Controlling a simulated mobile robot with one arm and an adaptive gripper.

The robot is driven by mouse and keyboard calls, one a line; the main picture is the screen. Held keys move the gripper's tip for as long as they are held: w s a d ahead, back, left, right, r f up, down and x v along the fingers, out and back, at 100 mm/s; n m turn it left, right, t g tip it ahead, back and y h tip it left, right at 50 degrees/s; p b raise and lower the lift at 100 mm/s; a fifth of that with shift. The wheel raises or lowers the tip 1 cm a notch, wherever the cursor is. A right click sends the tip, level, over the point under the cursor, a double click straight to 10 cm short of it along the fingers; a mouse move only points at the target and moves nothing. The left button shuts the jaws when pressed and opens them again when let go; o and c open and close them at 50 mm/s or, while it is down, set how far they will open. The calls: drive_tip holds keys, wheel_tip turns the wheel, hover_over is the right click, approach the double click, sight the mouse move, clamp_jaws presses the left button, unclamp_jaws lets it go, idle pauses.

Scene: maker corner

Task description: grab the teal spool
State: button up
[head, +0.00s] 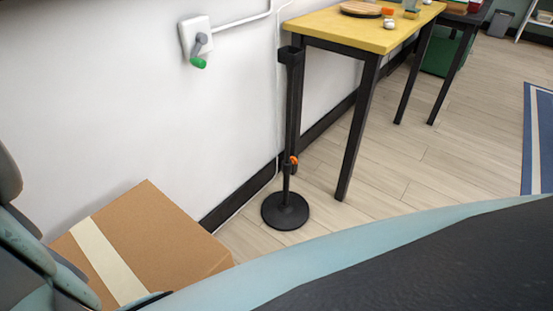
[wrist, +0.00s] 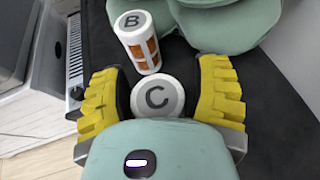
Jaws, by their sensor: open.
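I cannot make out a teal spool for certain in either view. Small items, one of them greenish (head: 411,13), stand at the far edge of the yellow table (head: 340,24), too small and cut off to tell. My gripper (wrist: 161,70) shows in the wrist view with its yellow fingers apart. Between and just beyond the fingers are an orange and white bottle marked B (wrist: 138,42) and a round white lid marked C (wrist: 158,97). Neither is seen to be gripped. My gripper's fingers do not show in the head view.
A black post on a round base (head: 285,210) stands by the table's near leg. A cardboard box (head: 160,235) sits against the wall at lower left. A wall switch (head: 197,40) has a green-ended lever. Open wooden floor (head: 400,170) lies to the right, with a blue rug (head: 535,140).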

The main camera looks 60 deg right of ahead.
drive_tip(key=shift+r, duration=0.2)
drive_tip(key=shift+s+d+r+p, duration=0.15)
drive_tip(key=shift+d+r+p, duration=0.15)
drive_tip(key=shift+d, duration=0.25)
drive_tip(key=p+v, duration=0.2)
drive_tip(key=v, duration=0.8)
drive_tip(key=shift+d, duration=0.35)
